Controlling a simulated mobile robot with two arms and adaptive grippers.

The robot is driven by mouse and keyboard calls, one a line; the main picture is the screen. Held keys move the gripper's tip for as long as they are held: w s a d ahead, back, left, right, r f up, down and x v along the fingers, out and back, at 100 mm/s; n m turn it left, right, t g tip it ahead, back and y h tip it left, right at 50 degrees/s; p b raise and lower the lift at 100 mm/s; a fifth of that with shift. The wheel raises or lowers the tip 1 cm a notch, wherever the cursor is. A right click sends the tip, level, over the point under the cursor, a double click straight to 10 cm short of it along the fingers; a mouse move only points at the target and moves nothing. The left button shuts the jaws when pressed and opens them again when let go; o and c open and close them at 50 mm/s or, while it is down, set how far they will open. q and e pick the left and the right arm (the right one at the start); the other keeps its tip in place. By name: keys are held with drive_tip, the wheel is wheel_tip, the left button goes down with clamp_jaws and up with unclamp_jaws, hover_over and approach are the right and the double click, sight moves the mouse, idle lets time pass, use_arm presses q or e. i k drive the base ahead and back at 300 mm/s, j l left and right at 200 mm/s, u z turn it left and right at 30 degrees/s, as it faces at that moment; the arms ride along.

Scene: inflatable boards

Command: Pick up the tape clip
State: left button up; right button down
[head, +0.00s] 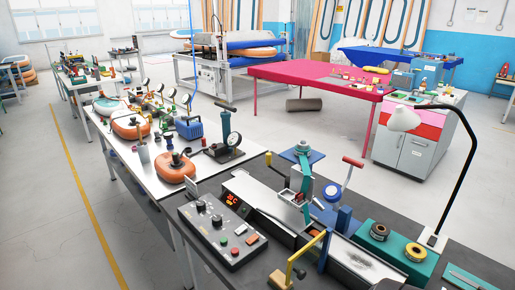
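I cannot single out a tape clip for certain. On the near dark bench, two tape-like rolls, one dark (379,231) and one yellow (416,252), sit on a teal block (398,241) at the right. A small wooden block (281,281) with a yellow bar (307,257) stands at the bench's front. Neither of my grippers shows in the head view.
On the bench are a control box (222,232) with buttons and a red display, a blue-and-grey machine (300,190), and a black-armed lamp (404,118) at the right. Behind are a long white table (150,172) with orange items and a pink table (300,74).

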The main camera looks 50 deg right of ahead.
sight(298, 200)
drive_tip(key=z, duration=1.9)
